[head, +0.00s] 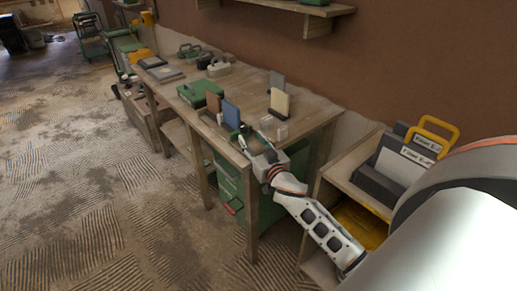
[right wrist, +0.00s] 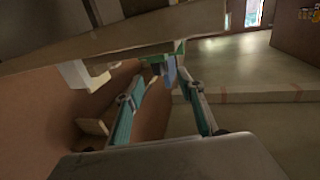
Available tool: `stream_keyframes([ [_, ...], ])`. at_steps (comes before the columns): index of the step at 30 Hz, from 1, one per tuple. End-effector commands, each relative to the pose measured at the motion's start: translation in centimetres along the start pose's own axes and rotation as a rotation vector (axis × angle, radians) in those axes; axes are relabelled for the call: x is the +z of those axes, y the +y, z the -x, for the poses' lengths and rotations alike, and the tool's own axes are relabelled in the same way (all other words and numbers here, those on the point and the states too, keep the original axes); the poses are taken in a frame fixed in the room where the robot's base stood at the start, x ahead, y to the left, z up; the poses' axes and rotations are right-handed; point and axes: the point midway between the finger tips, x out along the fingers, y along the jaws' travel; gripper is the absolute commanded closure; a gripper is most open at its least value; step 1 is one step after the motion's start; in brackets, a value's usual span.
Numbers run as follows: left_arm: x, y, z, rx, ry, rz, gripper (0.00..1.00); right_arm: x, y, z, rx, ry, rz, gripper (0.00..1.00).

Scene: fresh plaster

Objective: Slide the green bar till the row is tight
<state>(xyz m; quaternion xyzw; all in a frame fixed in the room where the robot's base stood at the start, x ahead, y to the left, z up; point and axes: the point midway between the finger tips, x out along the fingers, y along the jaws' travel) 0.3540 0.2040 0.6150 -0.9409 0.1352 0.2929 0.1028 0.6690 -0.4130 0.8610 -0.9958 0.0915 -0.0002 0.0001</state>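A row of upright panels stands on the wooden workbench (head: 262,97): a brown one (head: 213,102) and a blue one (head: 231,115). A small green piece (head: 241,130), which looks like the green bar, is in front of the blue panel, close to my right gripper (head: 257,136). In the right wrist view, my right gripper (right wrist: 161,76) has its two teal-lined fingers apart. Green (right wrist: 154,62) and blue (right wrist: 171,68) pieces show just beyond the fingertips; whether a finger touches them I cannot tell. My left gripper is not in view.
A cream panel (head: 279,104) and a dark grey panel (head: 277,81) stand towards the wall. A green case (head: 200,92) lies further left. A lower shelf unit (head: 345,177) with yellow-handled holders is at the right. A wall shelf (head: 290,9) hangs above.

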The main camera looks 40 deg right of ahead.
Motion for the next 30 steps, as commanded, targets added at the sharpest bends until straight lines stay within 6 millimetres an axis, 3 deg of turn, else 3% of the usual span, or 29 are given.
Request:
stream_keyframes([
  [3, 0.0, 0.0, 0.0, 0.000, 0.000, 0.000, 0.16, 0.1, -0.1, 2.5, -0.001, -0.001, -0.003, 0.62],
  [10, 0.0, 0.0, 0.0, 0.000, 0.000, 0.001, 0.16, 0.0, -0.1, 5.3, 0.000, 0.000, -0.001, 0.62],
  [30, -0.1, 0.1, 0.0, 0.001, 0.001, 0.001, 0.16, 0.0, 0.0, 6.0, 0.000, 0.000, 0.000, 0.62],
])
